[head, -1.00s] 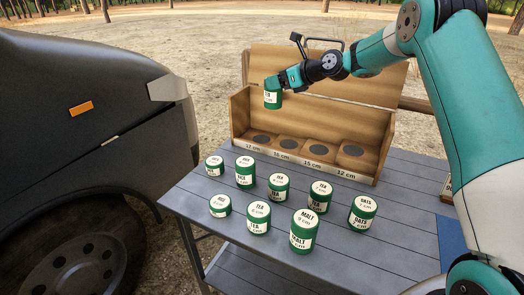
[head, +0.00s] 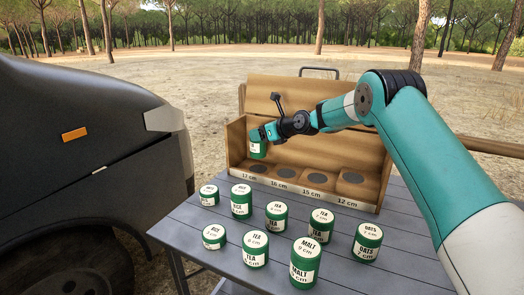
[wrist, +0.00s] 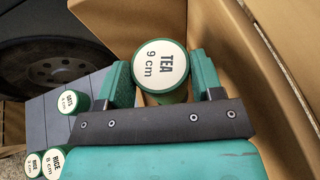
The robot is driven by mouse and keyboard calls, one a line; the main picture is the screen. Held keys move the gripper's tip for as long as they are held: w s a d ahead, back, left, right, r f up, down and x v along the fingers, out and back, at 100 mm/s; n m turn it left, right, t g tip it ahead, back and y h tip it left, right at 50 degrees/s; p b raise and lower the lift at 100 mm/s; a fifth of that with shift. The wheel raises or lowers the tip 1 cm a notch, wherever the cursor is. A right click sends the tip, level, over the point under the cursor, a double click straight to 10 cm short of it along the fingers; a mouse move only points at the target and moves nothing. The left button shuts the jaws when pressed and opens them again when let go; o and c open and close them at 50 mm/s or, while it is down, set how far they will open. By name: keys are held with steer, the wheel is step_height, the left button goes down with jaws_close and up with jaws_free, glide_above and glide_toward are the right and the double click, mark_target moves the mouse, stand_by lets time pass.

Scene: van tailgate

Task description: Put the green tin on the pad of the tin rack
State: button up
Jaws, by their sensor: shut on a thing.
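The green tin (head: 258,151), labelled TEA 9 cm, is between the jaws of my gripper (head: 260,137). In the wrist view, the tin's white lid (wrist: 161,66) shows between the two green fingers of my gripper (wrist: 160,82). The wooden tin rack (head: 372,143) has a row of dark round pads along its floor. The tin hangs upright at the rack's left end, over or just behind the leftmost pad (head: 259,168), whose label looks like 12 cm. A small gap seems to show below the tin.
Several other green tins, including a MALT tin (head: 305,263) and an OATS tin (head: 367,243), stand on the grey slatted table (head: 190,229) in front of the rack. The other pads (head: 317,178) are bare. A dark vehicle (head: 85,140) stands at the left.

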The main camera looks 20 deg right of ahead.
mark_target(265, 147)
step_height(265, 147, down, 5)
steer(key=shift+f, duration=0.2)
stand_by(0.3)
steer(key=o, duration=1.1)
